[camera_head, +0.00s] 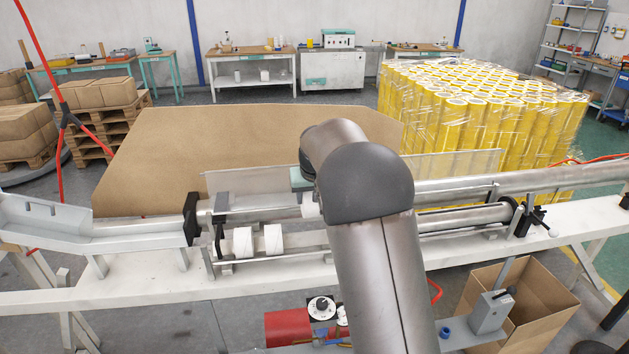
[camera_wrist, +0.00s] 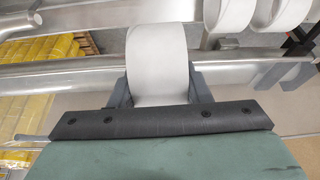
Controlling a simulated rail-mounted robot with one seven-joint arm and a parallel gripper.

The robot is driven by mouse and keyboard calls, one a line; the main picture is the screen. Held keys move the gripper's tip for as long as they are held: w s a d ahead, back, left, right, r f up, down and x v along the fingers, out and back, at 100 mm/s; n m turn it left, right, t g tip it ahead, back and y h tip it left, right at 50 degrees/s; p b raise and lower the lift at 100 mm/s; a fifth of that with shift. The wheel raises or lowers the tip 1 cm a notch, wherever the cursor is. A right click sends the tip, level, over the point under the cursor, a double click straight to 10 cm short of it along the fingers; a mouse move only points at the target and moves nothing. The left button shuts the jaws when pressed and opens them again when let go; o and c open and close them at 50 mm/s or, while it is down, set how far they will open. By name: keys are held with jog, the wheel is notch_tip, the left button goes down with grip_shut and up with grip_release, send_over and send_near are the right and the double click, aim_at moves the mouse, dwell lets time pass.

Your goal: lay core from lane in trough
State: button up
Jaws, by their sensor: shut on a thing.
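My gripper (camera_wrist: 161,92) is shut on a white core (camera_wrist: 157,50), with a grey finger on each side of it. In the head view the teal gripper body (camera_head: 301,181) and a sliver of the held core (camera_head: 311,205) show left of my arm, which hides most of them. Two white cores (camera_head: 243,243) (camera_head: 274,239) sit side by side on the lane rods (camera_head: 304,247). They also show at the upper right of the wrist view (camera_wrist: 236,14) (camera_wrist: 293,11). A pale open metal trough (camera_head: 50,222) at the far left looks empty.
A long metal tube (camera_head: 265,212) runs beside the lane, with a black clamp (camera_head: 191,218) at left. A clear panel (camera_head: 450,163) stands behind. A brown board (camera_head: 220,140) and wrapped yellow rolls (camera_head: 480,125) are beyond. An open carton (camera_head: 530,300) stands at front right.

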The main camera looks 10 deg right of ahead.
jog(key=shift+s+d+f+m, duration=0.1)
jog(key=shift+d+f+m, duration=0.2)
jog(key=shift+d, duration=0.1)
notch_tip(320, 180, down, 11)
jog(key=b, duration=0.7)
jog(key=shift+b, duration=0.4)
jog(key=o, duration=0.8)
jog(key=shift+o, duration=0.2)
jog(key=b+v, duration=0.2)
jog(key=v, duration=1.5)
jog(key=shift+a+r, duration=0.2)
jog(key=shift+r, duration=0.05)
jog(key=s+f+g, duration=0.1)
jog(key=s+f, duration=0.4)
jog(key=s, duration=0.7)
jog(key=s+f+g, duration=0.1)
jog(key=s+f, duration=0.4)
jog(key=s, duration=0.7)
jog(key=s+f+g, duration=0.2)
jog(key=s+f, duration=0.4)
jog(key=s, duration=0.6)
jog(key=shift+a, duration=0.35)
